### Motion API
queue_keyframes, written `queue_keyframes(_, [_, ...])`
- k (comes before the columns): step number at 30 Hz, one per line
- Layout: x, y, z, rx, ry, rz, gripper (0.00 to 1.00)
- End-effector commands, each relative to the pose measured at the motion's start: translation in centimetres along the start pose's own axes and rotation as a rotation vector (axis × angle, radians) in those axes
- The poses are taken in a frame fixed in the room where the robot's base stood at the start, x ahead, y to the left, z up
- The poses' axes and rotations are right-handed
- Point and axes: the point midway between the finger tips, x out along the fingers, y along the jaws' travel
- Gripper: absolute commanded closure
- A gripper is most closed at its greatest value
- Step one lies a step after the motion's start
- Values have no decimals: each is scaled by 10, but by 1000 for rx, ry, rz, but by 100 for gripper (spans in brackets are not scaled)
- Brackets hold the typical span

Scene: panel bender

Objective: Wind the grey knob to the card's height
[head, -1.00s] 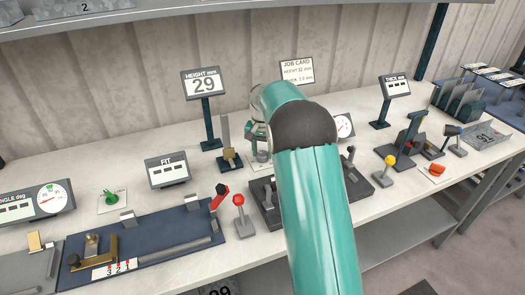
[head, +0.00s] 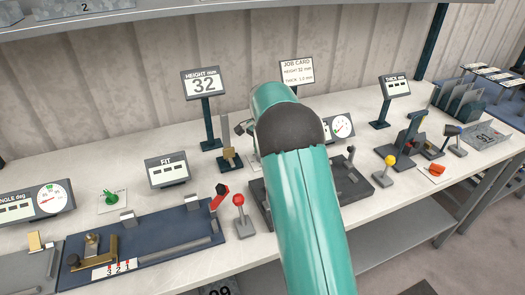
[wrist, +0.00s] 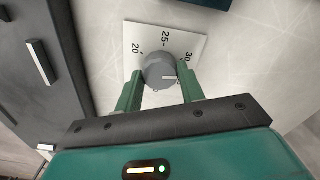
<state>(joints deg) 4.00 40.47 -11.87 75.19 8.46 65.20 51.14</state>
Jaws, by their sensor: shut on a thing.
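The grey knob (wrist: 160,72) sits on a white dial plate (wrist: 190,45) marked 20, 25 and 30 in the wrist view. My gripper (wrist: 160,85) is shut on the knob, one green finger on each side. The knob's pale pointer line is turned to the right, just below the 30 mark. In the head view my arm hides the knob. The height display (head: 203,86) reads 32. The job card (head: 297,70) reads height 32 mm, with a thickness line of small print below.
A red-knobbed lever (head: 238,200) and a yellow-knobbed lever (head: 390,160) stand either side of my arm. A dial gauge (head: 342,127) is behind it on the right.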

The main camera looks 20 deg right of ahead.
Motion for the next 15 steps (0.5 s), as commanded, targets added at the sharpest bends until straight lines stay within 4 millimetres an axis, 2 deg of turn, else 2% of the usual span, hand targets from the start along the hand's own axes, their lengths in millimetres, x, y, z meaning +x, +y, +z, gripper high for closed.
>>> queue_keyframes(10, [-2, 0, 0, 1, 1, -2, 84])
queue_keyframes(11, [-2, 0, 0, 1, 1, -2, 56])
queue_keyframes(13, [-1, 0, 0, 1, 1, -2, 42])
queue_keyframes(15, [-1, 0, 0, 1, 1, -1, 40])
